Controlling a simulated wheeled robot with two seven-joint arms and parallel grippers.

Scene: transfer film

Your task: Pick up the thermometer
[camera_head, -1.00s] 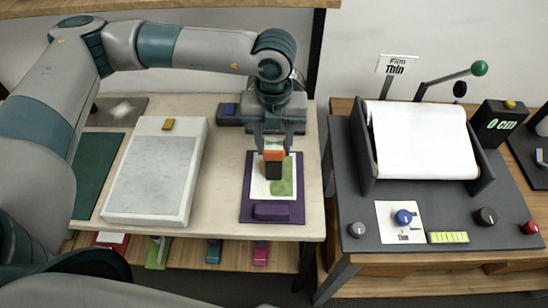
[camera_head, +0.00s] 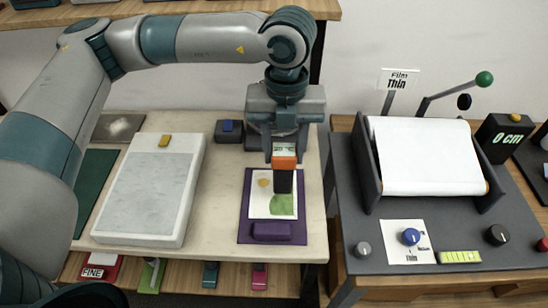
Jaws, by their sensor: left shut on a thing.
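The thermometer (camera_head: 284,176), with an orange upper part and a dark lower part, is in my left gripper (camera_head: 284,153). The gripper points down and is shut on it. The thermometer hides part of a white card with a green patch and a yellow spot (camera_head: 261,205), which lies on a purple clipboard-like board (camera_head: 273,232). I cannot tell how far its lower end is above the card. My right gripper is out of view.
A white slab with a grey top (camera_head: 155,185) lies left on the pale table (camera_head: 222,215). A small dark box with a blue button (camera_head: 228,130) stands behind. A machine with a white roll (camera_head: 425,155), knobs and a green-tipped lever (camera_head: 484,79) stands right, across a narrow gap.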

